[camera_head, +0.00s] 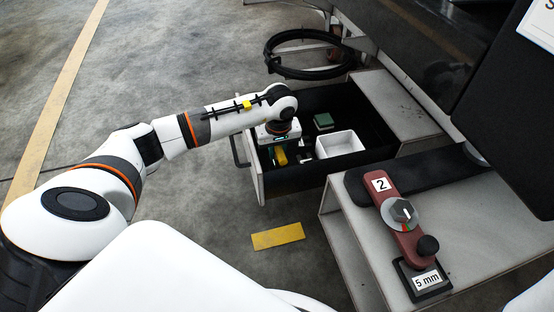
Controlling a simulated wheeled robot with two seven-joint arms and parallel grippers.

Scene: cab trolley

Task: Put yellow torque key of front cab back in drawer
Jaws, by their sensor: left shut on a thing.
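The open drawer (258,184) has a dark inside and a pale front with a handle. My left arm reaches across to it, and my left gripper (281,158) points down inside its near-left part. The gripper is shut on a yellow piece (280,155), which looks like the yellow torque key. Most of the key is hidden by the gripper and wrist, so I cannot tell whether it touches the drawer floor. My right gripper is not in view.
In the drawer are a white open box (340,145) and a green block (323,121). A black hose loop (305,55) hangs behind. At right, a grey ledge (480,215) carries a red lever (396,218) marked 2. A yellow floor plate (278,236) lies in front.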

